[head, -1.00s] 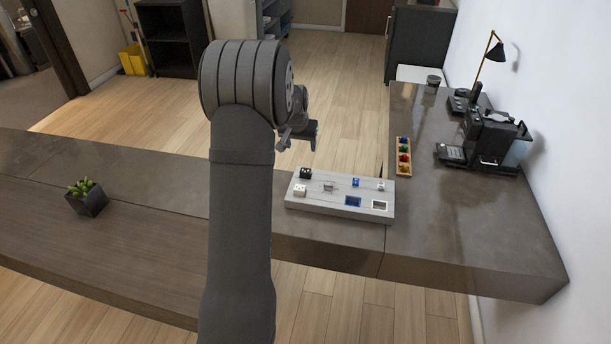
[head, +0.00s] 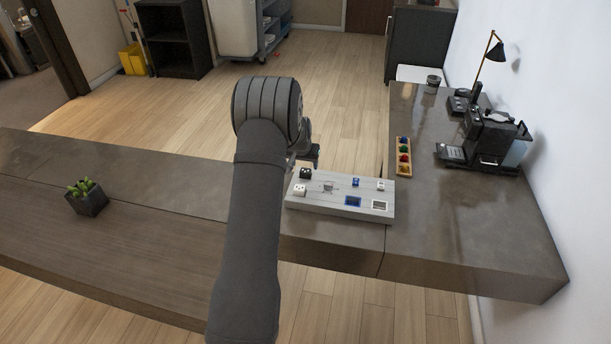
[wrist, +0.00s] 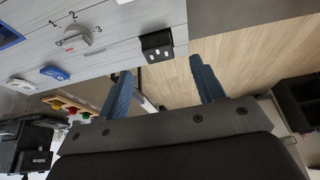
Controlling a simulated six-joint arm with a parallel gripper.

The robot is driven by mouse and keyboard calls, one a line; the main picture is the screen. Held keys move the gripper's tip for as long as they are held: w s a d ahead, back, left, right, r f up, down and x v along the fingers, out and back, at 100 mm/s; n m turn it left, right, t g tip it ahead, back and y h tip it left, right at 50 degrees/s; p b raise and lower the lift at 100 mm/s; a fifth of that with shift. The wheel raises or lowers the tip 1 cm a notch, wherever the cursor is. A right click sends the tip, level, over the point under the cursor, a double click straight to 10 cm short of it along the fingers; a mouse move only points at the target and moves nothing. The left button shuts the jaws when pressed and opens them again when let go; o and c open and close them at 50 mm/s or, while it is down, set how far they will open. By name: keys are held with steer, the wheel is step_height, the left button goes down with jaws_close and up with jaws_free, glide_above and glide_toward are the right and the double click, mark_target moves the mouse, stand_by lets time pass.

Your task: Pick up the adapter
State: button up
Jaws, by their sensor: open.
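A light grey board (head: 334,207) lies on the dark counter and holds several small pieces. A black block (head: 305,173) sits at its far left corner; the wrist view shows this block (wrist: 157,45) with small pale marks on its face. A white block (head: 299,190), a small grey piece (wrist: 78,35), a blue piece (head: 355,182) and a white piece (head: 380,185) are also on it. I cannot tell for sure which is the adapter; the black block looks plug-like. My gripper (head: 314,158) is over the board's far left end. Its two fingers (wrist: 163,86) are apart and empty, near the black block in the wrist view.
The board also has a blue-framed recess (head: 353,202) and a white-framed one (head: 380,205). A tray of coloured items (head: 403,157) lies beyond it, and a coffee machine (head: 490,140) stands at the right. A potted plant (head: 86,197) stands far left. The counter's right front is clear.

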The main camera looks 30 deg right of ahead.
mark_target(306, 170)
steer(key=x, duration=0.4)
steer(key=shift+s+f, duration=0.1)
steer(key=shift+f, duration=0.1)
steer(key=c, duration=1.1)
steer(key=shift+r, duration=0.15)
